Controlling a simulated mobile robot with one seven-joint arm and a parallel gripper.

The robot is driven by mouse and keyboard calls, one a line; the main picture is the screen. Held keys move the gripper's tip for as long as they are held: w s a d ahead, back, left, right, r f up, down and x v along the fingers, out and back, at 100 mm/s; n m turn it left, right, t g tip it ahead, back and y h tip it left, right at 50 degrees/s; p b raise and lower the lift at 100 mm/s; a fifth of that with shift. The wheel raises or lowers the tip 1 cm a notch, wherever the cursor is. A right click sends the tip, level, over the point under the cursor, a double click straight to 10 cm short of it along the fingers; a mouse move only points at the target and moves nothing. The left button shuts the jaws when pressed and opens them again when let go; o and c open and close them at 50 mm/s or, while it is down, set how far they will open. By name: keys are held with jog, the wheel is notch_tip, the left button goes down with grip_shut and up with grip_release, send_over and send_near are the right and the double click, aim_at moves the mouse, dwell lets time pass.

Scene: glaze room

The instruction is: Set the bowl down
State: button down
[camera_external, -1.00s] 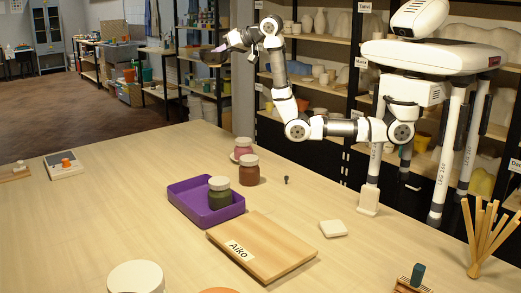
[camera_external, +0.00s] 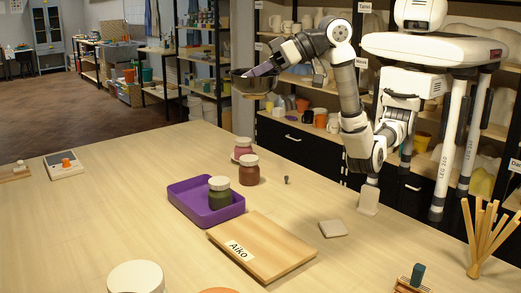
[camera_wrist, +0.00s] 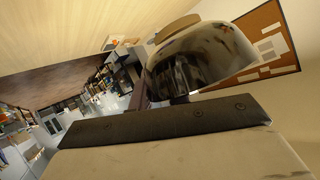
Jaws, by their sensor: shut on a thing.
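The bowl (camera_external: 252,84) is dark and glossy with a tan base. My gripper (camera_external: 264,71) is shut on its rim and holds it in the air, beyond the far side of the table (camera_external: 110,200) in the external view. It looks roughly upright there. In the wrist view the bowl (camera_wrist: 205,55) fills the upper middle, with its brown base (camera_wrist: 175,28) toward the top. The finger contact is mostly hidden by the gripper body in that view.
A wooden board (camera_external: 262,248) labelled "Aiko" lies bare on the table. A purple tray (camera_external: 185,203) holds a green jar (camera_external: 219,194). A red-brown jar (camera_external: 249,172) and a pink jar (camera_external: 243,148) stand behind it. A pale tile (camera_external: 333,228) lies right. The left table is largely clear.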

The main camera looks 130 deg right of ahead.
jog(key=s+a+f+n+t+y+p, duration=0.1)
jog(key=s+a+n+y, duration=0.15)
jog(key=a, duration=1.15)
jog(key=s+a+n+y, duration=0.1)
jog(key=s+a, duration=0.3)
jog(key=a, duration=0.9)
jog(key=f+p, duration=0.1)
jog(key=f, duration=0.9)
jog(key=f+p, duration=0.1)
jog(key=f, duration=1)
jog(key=f+p, duration=0.2)
jog(key=f, duration=0.8)
jog(key=shift+w+d+f, duration=0.15)
jog(key=shift+w+f, duration=0.1)
jog(key=shift+f, duration=0.1)
jog(key=c, duration=1.4)
grip_release()
jog(key=shift+o, duration=0.3)
jog(key=shift+r, duration=0.15)
